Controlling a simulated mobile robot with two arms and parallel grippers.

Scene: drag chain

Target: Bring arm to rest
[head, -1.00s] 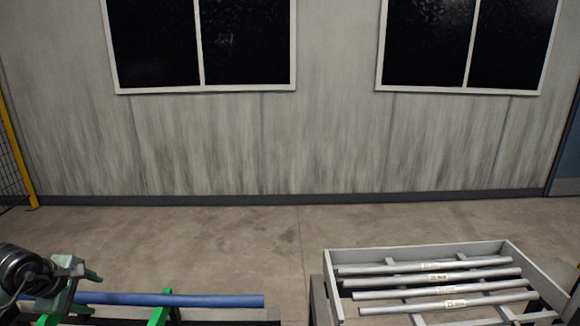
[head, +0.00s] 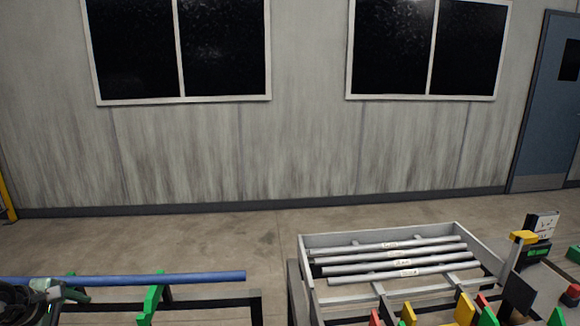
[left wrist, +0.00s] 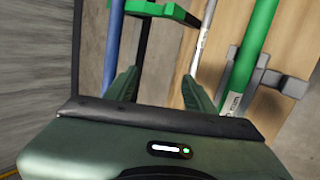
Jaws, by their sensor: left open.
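My left gripper (left wrist: 160,92) is open in the left wrist view, with its two green fingers apart and nothing between them. A dark bar and a green bracket (left wrist: 163,12) show beyond the fingertips. In the head view part of my left arm shows at the lower left edge, beside a long blue tube (head: 180,278). The blue tube lies across green supports (head: 152,299); it also shows left of the fingers in the left wrist view (left wrist: 114,45). My right gripper is not in view.
A grey open frame tray (head: 305,270) holds several labelled grey tubes (head: 400,258). A green tube (left wrist: 250,50) and a thin white tube (left wrist: 205,35) lie right of my left fingers.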

